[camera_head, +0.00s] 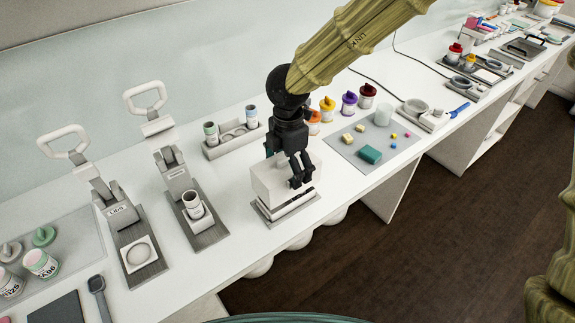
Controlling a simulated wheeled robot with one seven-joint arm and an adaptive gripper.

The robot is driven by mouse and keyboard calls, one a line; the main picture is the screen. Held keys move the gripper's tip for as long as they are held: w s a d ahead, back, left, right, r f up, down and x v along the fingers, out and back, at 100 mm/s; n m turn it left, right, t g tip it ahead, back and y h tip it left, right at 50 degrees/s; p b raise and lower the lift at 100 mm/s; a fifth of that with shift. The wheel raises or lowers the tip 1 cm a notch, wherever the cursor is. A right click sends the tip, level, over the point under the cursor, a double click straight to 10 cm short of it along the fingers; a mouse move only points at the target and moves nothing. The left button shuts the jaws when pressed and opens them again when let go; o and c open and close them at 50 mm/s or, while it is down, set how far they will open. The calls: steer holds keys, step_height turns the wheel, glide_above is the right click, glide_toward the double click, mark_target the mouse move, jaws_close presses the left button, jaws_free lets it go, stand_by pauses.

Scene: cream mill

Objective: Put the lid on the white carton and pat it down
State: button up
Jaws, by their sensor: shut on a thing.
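My gripper (300,178) is black and points down at the white, box-like lid (268,187) near the middle of the bench. It is shut on the lid, with its fingers over the lid's near right side. The white carton (291,205) shows only as a low strip under the lid, on a grey base. The fingers and the lid hide most of the carton. I cannot tell whether the lid is fully seated or slightly above it.
A grey rack (213,151) with small pots stands behind left. Two lever presses (118,216) (176,177) stand to the left. A grey mat (347,150) with coloured blocks and a pale cylinder (383,115) lies to the right. The bench's front edge is close to the carton.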

steer(key=shift+f+b, duration=0.75)
steer(key=shift+f, duration=1.45)
stand_by(1.3)
steer(key=o, duration=0.8)
steer(key=shift+c, duration=0.2)
steer(key=shift+r+p, duration=2.85)
steer(key=shift+r, duration=0.65)
